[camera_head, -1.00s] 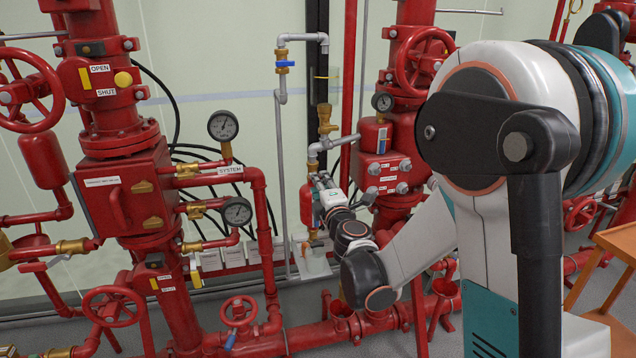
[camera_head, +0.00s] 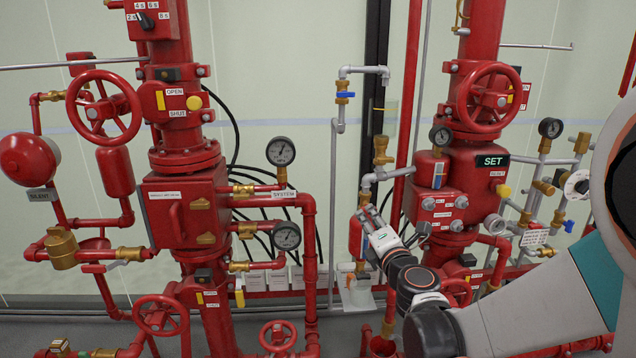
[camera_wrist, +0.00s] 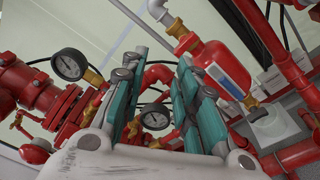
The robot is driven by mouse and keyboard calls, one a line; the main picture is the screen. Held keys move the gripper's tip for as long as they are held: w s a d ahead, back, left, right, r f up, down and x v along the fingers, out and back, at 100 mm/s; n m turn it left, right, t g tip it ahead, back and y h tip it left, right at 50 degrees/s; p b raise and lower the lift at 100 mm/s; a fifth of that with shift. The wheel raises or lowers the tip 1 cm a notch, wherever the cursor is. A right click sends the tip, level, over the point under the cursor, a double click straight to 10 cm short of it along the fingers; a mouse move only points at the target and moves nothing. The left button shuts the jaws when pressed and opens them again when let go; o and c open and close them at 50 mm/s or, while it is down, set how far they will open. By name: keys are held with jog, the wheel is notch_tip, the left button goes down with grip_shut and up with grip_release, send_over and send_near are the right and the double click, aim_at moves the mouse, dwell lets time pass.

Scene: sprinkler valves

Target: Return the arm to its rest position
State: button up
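My arm enters from the right edge of the head view and reaches left and up toward the pipework. My gripper (camera_head: 365,214) is at its far end, in front of the small red cylinder (camera_head: 355,238) and left of the right-hand riser. In the wrist view my gripper's two teal fingers (camera_wrist: 158,88) stand apart with a gap between them and nothing held. A pressure gauge and red pipes show behind that gap. Whether the fingers touch any pipework I cannot tell.
The left riser has a red valve box (camera_head: 180,212), two gauges and a handwheel (camera_head: 103,108). The right riser has a handwheel (camera_head: 489,97) and a SET sign (camera_head: 492,161). A red cylinder (camera_wrist: 217,66) is close on the right in the wrist view. Pale wall stands behind.

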jog(key=s+a+n+g+y, duration=0.1)
jog(key=s+a+n+g, duration=0.1)
jog(key=s+n, duration=0.5)
jog(key=s+a+r+n+g+y, duration=0.1)
jog(key=s+a+n+g, duration=0.1)
jog(key=n, duration=0.9)
jog(key=s+a+n+g+y, duration=0.1)
jog(key=s+a+n, duration=0.3)
jog(key=n, duration=0.5)
jog(key=s+d+f+n+g+h, duration=0.2)
jog(key=s+d+f+n+g, duration=0.1)
jog(key=s+n, duration=0.6)
jog(key=s+d+f+n+g+h, duration=0.2)
jog(key=s+d+n, duration=0.4)
jog(key=s+n, duration=0.3)
notch_tip(320, 180, down, 2)
jog(key=shift+s+d+f+n+g+h, duration=0.1)
jog(key=shift+s+d+n+g+h, duration=0.3)
jog(key=shift+n, duration=0.8)
jog(key=shift+a, duration=0.15)
dwell(1.0)
